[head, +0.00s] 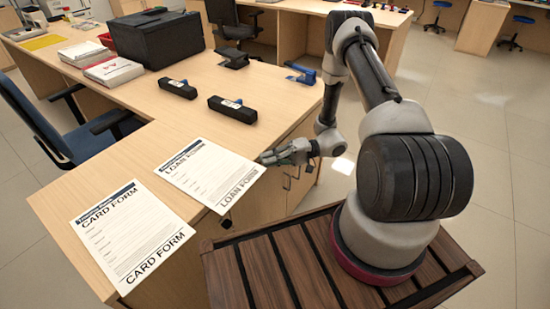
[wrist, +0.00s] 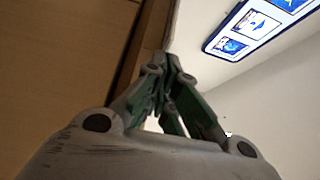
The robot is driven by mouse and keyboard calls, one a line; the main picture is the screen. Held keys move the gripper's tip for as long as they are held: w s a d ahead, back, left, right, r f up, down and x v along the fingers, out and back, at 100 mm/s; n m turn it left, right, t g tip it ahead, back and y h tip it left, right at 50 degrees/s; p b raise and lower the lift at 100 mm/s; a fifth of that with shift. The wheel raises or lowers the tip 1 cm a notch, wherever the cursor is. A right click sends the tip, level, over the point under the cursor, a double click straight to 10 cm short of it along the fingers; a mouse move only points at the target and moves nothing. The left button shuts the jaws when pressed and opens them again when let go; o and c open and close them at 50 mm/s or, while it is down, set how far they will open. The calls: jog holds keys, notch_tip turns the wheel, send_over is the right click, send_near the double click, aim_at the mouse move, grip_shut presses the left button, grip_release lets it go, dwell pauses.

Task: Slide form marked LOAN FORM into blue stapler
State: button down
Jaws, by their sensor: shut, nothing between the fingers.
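The white LOAN FORM (head: 208,174) lies flat on the wooden counter, its lower right end at the counter's edge and seeming to stick out a little past it. The CARD FORM (head: 128,230) lies to its left, nearer me. The blue stapler (head: 301,75) stands near the counter's right edge, farther back. My gripper (head: 267,158) is by the counter's edge, just right of the LOAN FORM's right corner; I cannot tell whether it touches the paper. In the wrist view my gripper's fingers (wrist: 170,72) are together and empty; no form shows there.
Two black desk items (head: 232,109) (head: 178,89) lie between the LOAN FORM and a black box (head: 155,38). A dark stapler (head: 233,59) stands left of the blue one. Bare counter lies between the form and these. A blue chair (head: 85,125) is at left.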

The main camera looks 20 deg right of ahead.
jog(key=shift+s+a, duration=0.15)
jog(key=shift+s, duration=0.4)
jog(key=shift+s+a, duration=0.15)
jog(key=shift+s, duration=0.35)
